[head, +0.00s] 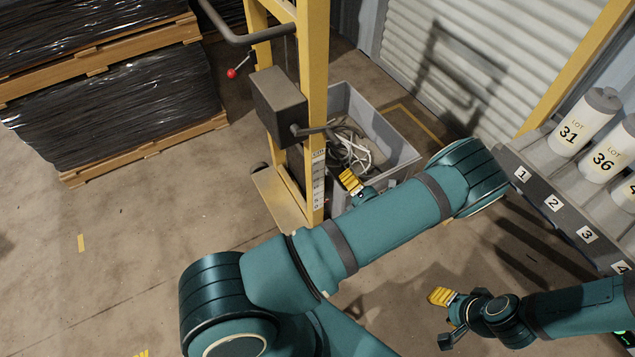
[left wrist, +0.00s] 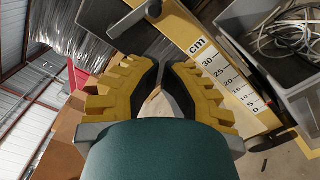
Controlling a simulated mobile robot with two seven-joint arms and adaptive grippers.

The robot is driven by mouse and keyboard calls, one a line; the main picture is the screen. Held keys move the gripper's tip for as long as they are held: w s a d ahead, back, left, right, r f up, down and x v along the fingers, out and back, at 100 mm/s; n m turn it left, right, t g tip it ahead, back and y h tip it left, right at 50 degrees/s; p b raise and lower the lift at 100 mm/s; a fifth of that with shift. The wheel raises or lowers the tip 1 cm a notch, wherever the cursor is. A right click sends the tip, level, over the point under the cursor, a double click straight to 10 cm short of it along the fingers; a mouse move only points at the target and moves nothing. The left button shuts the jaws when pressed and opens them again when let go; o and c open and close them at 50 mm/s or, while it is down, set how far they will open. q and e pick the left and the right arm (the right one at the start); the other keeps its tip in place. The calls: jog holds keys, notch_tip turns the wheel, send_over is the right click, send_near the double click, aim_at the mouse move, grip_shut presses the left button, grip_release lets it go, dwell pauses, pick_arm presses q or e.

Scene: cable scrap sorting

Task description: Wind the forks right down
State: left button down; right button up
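The yellow lift mast (head: 316,60) stands upright, with a grey winch box (head: 278,103) on it. A dark crank (head: 318,130) sticks out from the box to the right. A cm scale (head: 318,180) runs down the mast and also shows in the left wrist view (left wrist: 225,75). I cannot make out the forks or their height. My left gripper (head: 352,182) is beside the mast, below the crank and apart from it. Its yellow fingers (left wrist: 161,66) nearly meet at the tips, with nothing seen held. My right gripper (head: 446,318) is open and empty, low at the right.
A grey bin (head: 405,150) with loose cables stands behind the mast. Wrapped pallet stacks (head: 120,100) are at the left. A rack (head: 560,205) with white lot cylinders (head: 583,122) stands at the right. A red-knobbed lever (head: 232,73) is left of the mast. Floor at the lower left is clear.

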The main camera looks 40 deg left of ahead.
pick_arm(q)
jog(key=x, duration=0.9)
jog(key=shift+f+m+b, duration=0.3)
jog(key=shift+f+b, duration=0.05)
jog(key=shift+b, duration=0.1)
jog(key=shift+a, duration=0.1)
dwell(1.2)
